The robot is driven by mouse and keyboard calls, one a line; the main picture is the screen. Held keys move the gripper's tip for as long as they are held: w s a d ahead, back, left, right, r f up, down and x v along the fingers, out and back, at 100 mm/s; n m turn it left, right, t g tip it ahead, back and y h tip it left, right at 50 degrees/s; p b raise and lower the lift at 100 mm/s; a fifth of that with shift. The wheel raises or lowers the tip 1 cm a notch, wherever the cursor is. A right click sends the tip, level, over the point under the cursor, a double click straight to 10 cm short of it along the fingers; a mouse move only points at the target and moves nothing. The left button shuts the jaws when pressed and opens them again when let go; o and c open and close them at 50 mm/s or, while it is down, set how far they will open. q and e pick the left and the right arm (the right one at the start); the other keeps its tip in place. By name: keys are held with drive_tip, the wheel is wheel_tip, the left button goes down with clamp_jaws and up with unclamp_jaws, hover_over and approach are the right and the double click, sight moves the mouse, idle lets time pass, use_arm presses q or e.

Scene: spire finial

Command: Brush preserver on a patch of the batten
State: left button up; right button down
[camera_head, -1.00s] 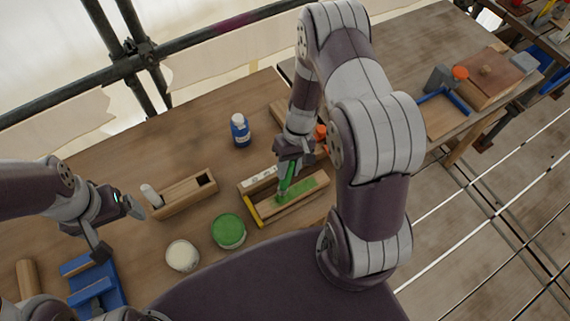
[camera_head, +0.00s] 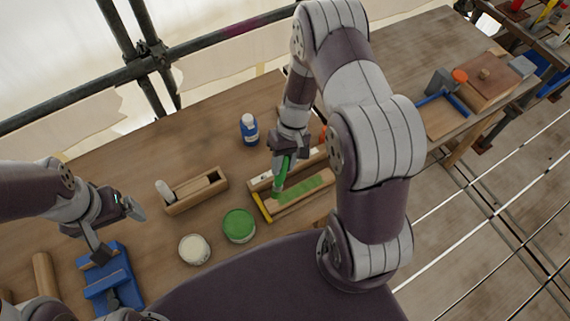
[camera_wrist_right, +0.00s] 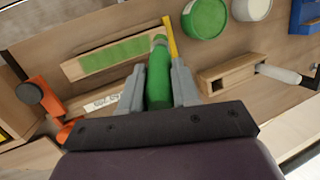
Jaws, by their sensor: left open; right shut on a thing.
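The batten (camera_head: 311,195) is a light wooden strip with a broad green patch along its upper face. It also shows in the right wrist view (camera_wrist_right: 72,69), the green covering much of its length. My right gripper (camera_head: 286,153) is shut on a green-handled brush (camera_head: 280,178) that points down at the batten's left end. In the right wrist view the brush (camera_wrist_right: 158,80) stands between the fingers, its tip beside the batten's end. Whether the bristles touch the wood is unclear. My left gripper (camera_head: 121,228) is open and empty above the left side of the bench.
A green-filled pot (camera_head: 239,225) and a cream-coloured pot (camera_head: 194,249) stand left of the batten. A wooden holder (camera_head: 196,191), a blue bottle (camera_head: 249,130) and a blue stand (camera_head: 112,277) are nearby. An orange clamp (camera_wrist_right: 40,98) lies near the batten.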

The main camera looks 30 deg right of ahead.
wheel_tip(320, 180, up, 2)
drive_tip(key=shift+a+r+p, duration=0.1)
drive_tip(key=shift+p, duration=0.45)
drive_tip(key=shift+r+p, duration=0.3)
drive_tip(key=shift+r, duration=0.15)
